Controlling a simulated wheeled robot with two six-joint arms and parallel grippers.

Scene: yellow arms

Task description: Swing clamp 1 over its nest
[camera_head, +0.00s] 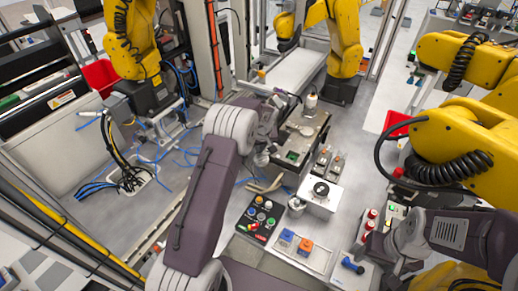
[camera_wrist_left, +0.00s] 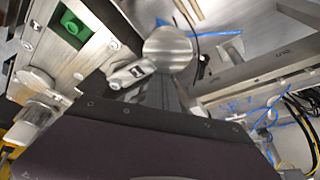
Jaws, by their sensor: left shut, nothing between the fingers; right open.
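The fixture (camera_head: 318,132) is a dark metal block in the middle of the head view, with a green piece (camera_head: 292,155) in a recess. In the left wrist view the green piece (camera_wrist_left: 72,26) sits at the upper left. A small light metal clamp arm (camera_wrist_left: 130,73) lies beside a round metal disc (camera_wrist_left: 168,48); I cannot tell the clamp's number. My left gripper (camera_head: 262,157) is at the fixture's left side, shut and empty. Its dark fingers (camera_wrist_left: 158,92) point toward the clamp arm and disc; contact is unclear. My right gripper (camera_head: 366,248) is open at lower right, partly hidden.
A black button box (camera_head: 259,217), a white box with a black knob (camera_head: 320,195), and a tray with blue and orange blocks (camera_head: 296,245) stand in front of the fixture. Yellow arms (camera_head: 345,40) stand around. Blue cables (camera_head: 185,155) lie on the left.

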